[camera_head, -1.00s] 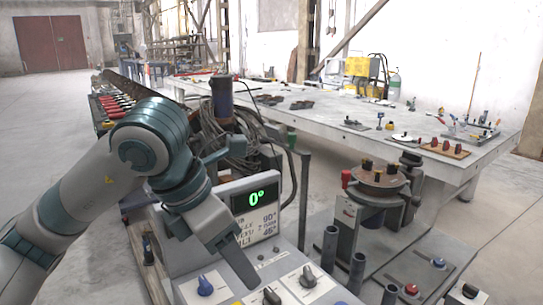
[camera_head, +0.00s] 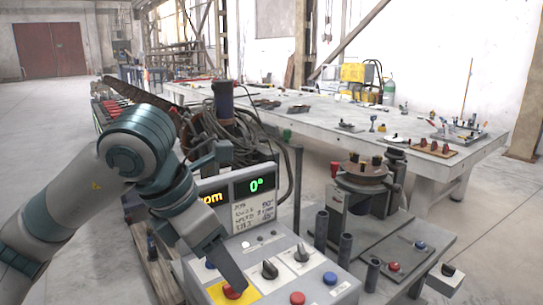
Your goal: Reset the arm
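A grey control box (camera_head: 325,262) stands in front of me. On its lower left corner is a yellow plate (camera_head: 217,292) with a red button (camera_head: 232,291). My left gripper (camera_head: 240,285) points down with its fingers together, its tip over or beside this button; I cannot tell whether it touches. My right gripper is not in view.
A brown auger-like length (camera_head: 140,95) runs behind my arm, near a bundle of dark hoses (camera_head: 235,135). A round turntable fixture (camera_head: 362,172) stands right of the box. A long white workbench (camera_head: 330,108) with small parts is behind. The floor at left is clear.

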